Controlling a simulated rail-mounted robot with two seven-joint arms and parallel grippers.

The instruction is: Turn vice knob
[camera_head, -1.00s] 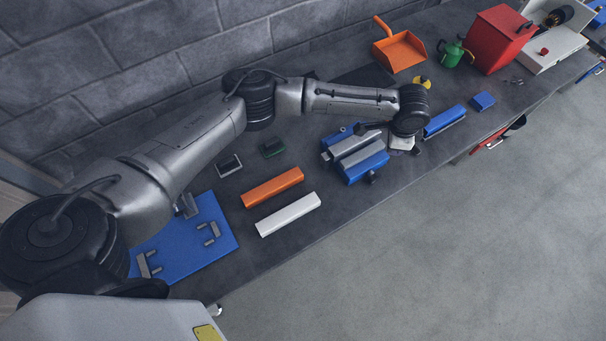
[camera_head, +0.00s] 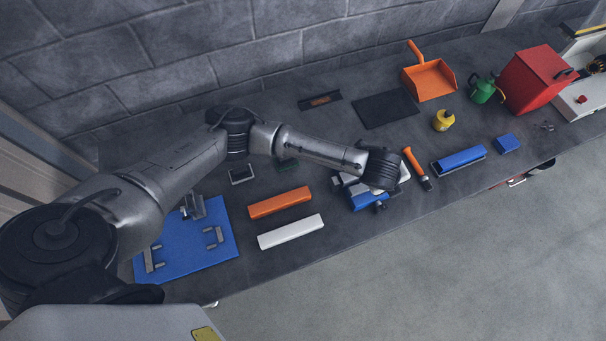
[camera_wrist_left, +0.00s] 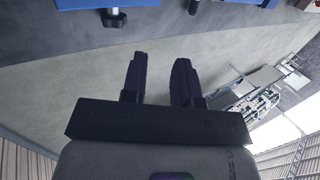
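The blue and grey vice (camera_head: 369,202) sits near the front edge of the bench, partly hidden under my left wrist in the head view. A small dark knob (camera_head: 381,206) sticks out of its front side. My left gripper (camera_wrist_left: 159,61) is open and empty in the left wrist view, its two dark fingers apart. Its fingers are hidden in the head view. At the top of the wrist view a blue body shows with a dark knob (camera_wrist_left: 113,18) ahead of the left finger, apart from it. My right gripper is not in view.
Orange (camera_head: 280,202) and white (camera_head: 291,231) bars lie left of the vice, beyond them a blue plate (camera_head: 187,244). To the right are an orange-handled tool (camera_head: 415,164), a blue bar (camera_head: 458,160) and a blue block (camera_head: 507,143). Open floor lies beyond the bench's front edge.

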